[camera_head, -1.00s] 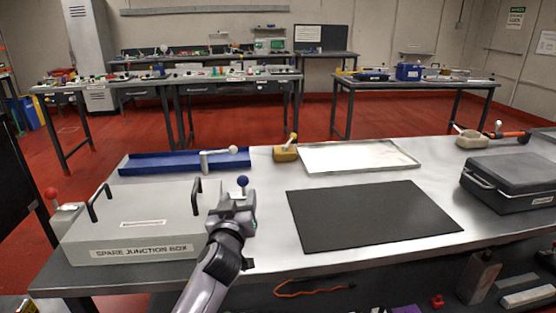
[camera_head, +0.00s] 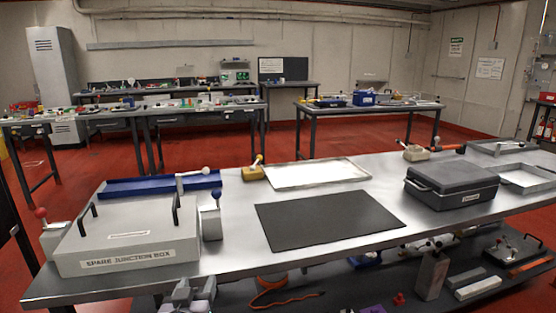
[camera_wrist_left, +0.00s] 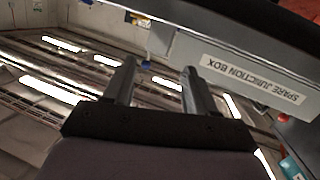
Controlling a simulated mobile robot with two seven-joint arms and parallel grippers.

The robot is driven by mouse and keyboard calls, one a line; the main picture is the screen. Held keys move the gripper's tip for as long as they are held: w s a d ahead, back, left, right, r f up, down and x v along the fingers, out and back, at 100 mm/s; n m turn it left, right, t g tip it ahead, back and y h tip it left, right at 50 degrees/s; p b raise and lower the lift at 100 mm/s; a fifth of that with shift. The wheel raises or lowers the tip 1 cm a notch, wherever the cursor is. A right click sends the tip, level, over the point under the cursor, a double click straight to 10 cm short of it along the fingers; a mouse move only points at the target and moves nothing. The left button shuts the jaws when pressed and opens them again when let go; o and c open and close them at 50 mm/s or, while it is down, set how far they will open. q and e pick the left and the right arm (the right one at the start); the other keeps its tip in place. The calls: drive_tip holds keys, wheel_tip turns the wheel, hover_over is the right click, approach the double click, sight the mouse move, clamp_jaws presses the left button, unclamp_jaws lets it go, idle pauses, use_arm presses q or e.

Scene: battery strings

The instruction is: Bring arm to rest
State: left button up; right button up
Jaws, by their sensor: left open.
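My left gripper (camera_head: 188,294) is at the bottom edge of the head view, in front of the table's front edge and below the grey spare junction box (camera_head: 125,262). Its two fingers are spread with nothing between them, as the left wrist view (camera_wrist_left: 160,78) also shows. The junction box (camera_wrist_left: 240,72) appears upside down there, beyond the fingers and apart from them. A blue-knobbed lever (camera_head: 216,196) stands on a grey block right of the box, clear of the gripper. My right gripper is not in view.
The metal table (camera_head: 225,265) holds a black mat (camera_head: 328,220), a white tray (camera_head: 318,173), a blue tray (camera_head: 130,188) and a dark case (camera_head: 452,185). A red-knobbed lever (camera_head: 41,213) stands left of the box. A lower shelf (camera_head: 385,290) holds several loose items.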

use_arm(q)
drive_tip(key=s+f+m+g+h+p, duration=0.1)
drive_tip(key=s+f, duration=0.3)
drive_tip(key=s, duration=0.6)
drive_tip(key=s+a+f+m+g+h+p, duration=0.1)
drive_tip(key=s+f+g, duration=0.2)
drive_tip(key=s, duration=0.7)
drive_tip(key=s+a+f+m+g+p, duration=0.1)
drive_tip(key=s+f+m, duration=0.1)
drive_tip(key=s+f, duration=0.4)
drive_tip(key=s, duration=0.3)
drive_tip(key=shift+s+a+f+g+h, duration=0.2)
drive_tip(key=shift+s+f+g+h, duration=0.2)
